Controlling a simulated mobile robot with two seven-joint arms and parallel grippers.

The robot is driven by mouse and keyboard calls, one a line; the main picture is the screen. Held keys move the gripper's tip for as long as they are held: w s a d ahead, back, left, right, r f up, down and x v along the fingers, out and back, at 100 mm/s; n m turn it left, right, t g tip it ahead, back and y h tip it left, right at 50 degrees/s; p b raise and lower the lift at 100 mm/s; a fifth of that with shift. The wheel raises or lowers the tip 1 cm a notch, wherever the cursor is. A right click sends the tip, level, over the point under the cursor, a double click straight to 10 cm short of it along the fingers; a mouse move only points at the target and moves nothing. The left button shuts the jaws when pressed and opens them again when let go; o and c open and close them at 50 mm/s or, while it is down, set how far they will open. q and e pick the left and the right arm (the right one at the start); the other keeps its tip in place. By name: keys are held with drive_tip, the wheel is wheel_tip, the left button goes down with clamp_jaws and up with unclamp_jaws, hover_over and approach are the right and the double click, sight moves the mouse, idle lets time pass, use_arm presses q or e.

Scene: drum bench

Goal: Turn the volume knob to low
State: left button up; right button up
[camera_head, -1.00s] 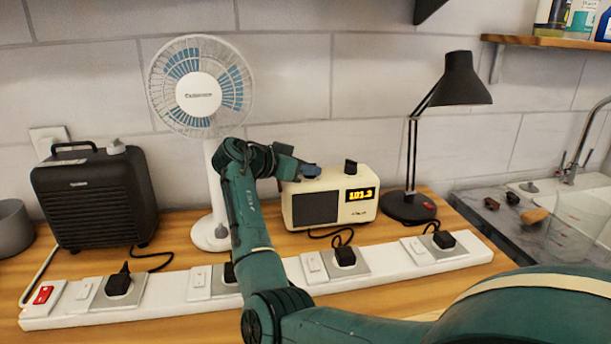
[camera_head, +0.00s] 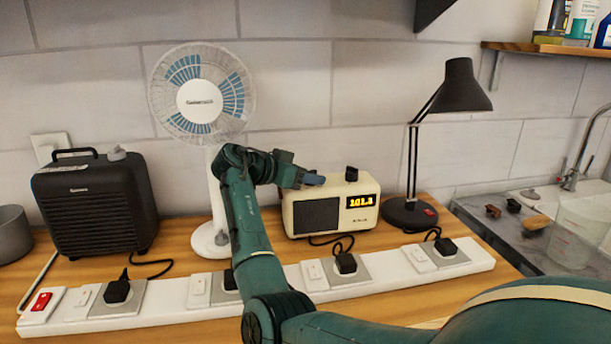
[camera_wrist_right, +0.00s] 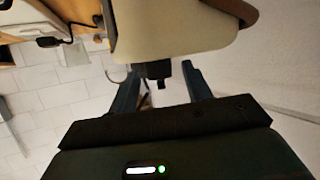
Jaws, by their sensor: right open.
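The cream radio (camera_head: 370,213) stands on the wooden bench, with a dark speaker grille and an orange lit display. Its black volume knob (camera_head: 351,173) stands up from the top, toward the right end. My right gripper (camera_head: 316,180) is just above the radio's top, left of the knob. In the wrist view the radio (camera_wrist_right: 170,30) appears upside down and the black knob (camera_wrist_right: 157,72) shows between the two open fingers (camera_wrist_right: 162,85). I cannot tell whether either finger touches it. The knob's setting is not readable. My left gripper is out of view.
A white fan (camera_head: 215,165) stands behind my right arm. A black lamp (camera_head: 408,214) is right of the radio, a black heater (camera_head: 95,205) far left. A white power strip (camera_head: 385,286) with several plugs lies in front. A sink area is at right.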

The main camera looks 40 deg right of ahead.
drive_tip(key=b+v, duration=0.1)
drive_tip(key=v, duration=0.6)
drive_tip(key=shift+a, duration=0.3)
drive_tip(key=shift+r, duration=0.1)
